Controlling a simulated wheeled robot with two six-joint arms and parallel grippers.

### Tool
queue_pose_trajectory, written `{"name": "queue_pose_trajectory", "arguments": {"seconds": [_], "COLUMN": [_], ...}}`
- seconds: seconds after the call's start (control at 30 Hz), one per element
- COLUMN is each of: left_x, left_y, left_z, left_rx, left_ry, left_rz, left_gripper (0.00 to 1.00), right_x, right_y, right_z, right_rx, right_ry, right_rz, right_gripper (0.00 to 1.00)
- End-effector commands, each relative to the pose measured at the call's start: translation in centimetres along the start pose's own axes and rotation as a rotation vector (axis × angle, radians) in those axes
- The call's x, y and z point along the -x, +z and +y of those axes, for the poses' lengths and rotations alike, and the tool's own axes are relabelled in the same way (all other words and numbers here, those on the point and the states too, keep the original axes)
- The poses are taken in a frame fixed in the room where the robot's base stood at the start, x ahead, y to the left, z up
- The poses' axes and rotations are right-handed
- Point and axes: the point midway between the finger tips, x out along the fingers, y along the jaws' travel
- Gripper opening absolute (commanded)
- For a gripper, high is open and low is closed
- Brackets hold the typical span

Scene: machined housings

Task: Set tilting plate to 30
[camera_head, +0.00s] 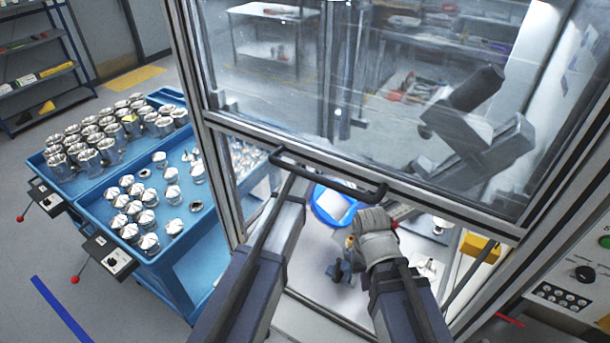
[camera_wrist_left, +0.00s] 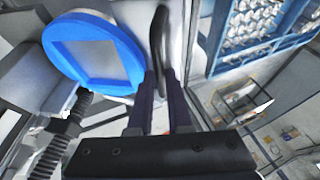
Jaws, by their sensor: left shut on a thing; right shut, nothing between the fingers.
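The tilting plate is probably the blue round rim with a pale square face (camera_head: 333,205), seen inside the machine below the raised door. It shows larger and tilted at upper left in the left wrist view (camera_wrist_left: 98,57). My left gripper (camera_wrist_left: 160,88) is shut on the black door handle (camera_head: 330,178), near the handle's left end. Its fingers lie on either side of the bar in the left wrist view. My right gripper (camera_head: 371,222) is shut and empty, just below the handle and right of the blue rim. Its fingertips are hard to make out.
The glass door (camera_head: 350,90) stands above the opening, with metal frame posts at both sides. A blue cart (camera_head: 185,262) with several metal housings stands at the left. A control panel (camera_head: 575,280) is at the right. A yellow block (camera_head: 478,247) sits inside, right.

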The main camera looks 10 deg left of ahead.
Motion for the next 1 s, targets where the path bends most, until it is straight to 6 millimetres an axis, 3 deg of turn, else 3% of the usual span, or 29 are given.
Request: {"name": "queue_pose_trajectory", "arguments": {"seconds": [0.43,0.47,0.7,1.0], "left_x": [0.32,0.33,0.29,0.54], "left_y": [-0.23,-0.24,-0.18,-0.16], "left_z": [0.39,0.39,0.29,0.19], "left_rx": [-0.006,-0.006,-0.005,-0.005], "left_ry": [-0.005,-0.005,-0.006,-0.007], "left_rz": [0.005,0.005,0.003,0.002], "left_gripper": [0.00,0.19,0.46,0.47], "right_x": [0.16,0.17,0.16,0.40], "right_y": [-0.01,-0.01,-0.01,0.01], "right_z": [0.01,0.01,0.01,0.03], "right_rx": [-0.001,-0.001,-0.001,-0.002], "right_ry": [0.000,0.000,0.000,0.000], "right_rz": [0.000,0.000,0.000,0.000], "right_gripper": [0.00,0.00,0.00,0.00]}}
